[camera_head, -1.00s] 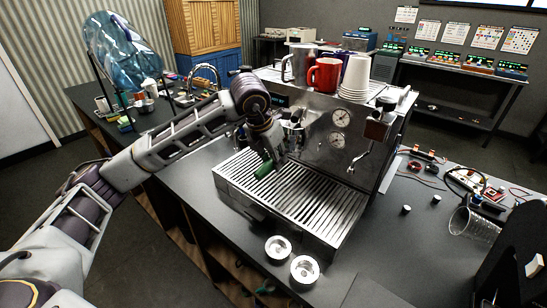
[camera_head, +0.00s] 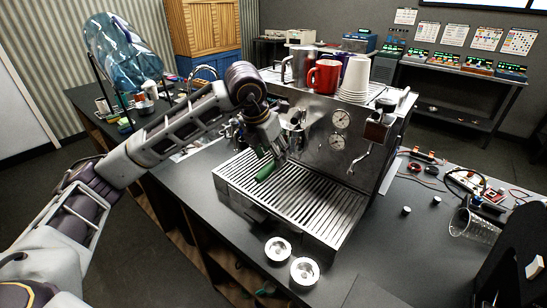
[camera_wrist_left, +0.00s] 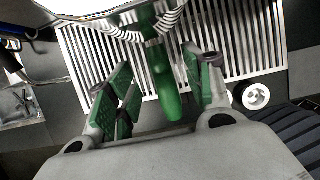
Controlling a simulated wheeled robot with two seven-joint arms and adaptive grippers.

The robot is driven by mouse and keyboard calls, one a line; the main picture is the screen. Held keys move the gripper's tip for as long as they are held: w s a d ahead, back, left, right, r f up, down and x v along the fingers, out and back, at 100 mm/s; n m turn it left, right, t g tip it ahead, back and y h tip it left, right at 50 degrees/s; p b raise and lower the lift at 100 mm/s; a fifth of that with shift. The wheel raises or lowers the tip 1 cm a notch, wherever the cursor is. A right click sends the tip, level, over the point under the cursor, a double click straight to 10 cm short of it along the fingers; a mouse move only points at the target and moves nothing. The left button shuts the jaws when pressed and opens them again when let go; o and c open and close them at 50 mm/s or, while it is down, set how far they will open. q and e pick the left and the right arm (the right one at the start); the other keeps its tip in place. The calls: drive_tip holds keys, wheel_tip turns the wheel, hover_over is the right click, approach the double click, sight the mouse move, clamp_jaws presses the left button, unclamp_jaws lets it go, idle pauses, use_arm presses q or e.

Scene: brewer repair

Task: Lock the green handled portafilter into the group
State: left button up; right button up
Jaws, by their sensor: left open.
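The portafilter's green handle (camera_head: 265,172) sticks out toward the front of the espresso machine (camera_head: 325,150), above its drip tray (camera_head: 305,215). My left gripper (camera_head: 273,154) is at the handle, below the group area. In the left wrist view, the green handle (camera_wrist_left: 166,88) lies between my left gripper's (camera_wrist_left: 164,85) two spread fingers, with visible gaps on both sides. Bright metal at the top of that view meets the handle's far end. The gripper and arm hide the portafilter's head in the head view, so I cannot tell how it sits in the group.
A red mug (camera_head: 324,76), a metal pitcher and stacked white cups (camera_head: 356,78) stand on the machine. Two small metal cups (camera_head: 278,250) sit at the counter's front. A clear cup (camera_head: 474,226) lies at the right.

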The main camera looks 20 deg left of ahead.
use_arm(q)
drive_tip(key=v, duration=0.9)
idle(0.5)
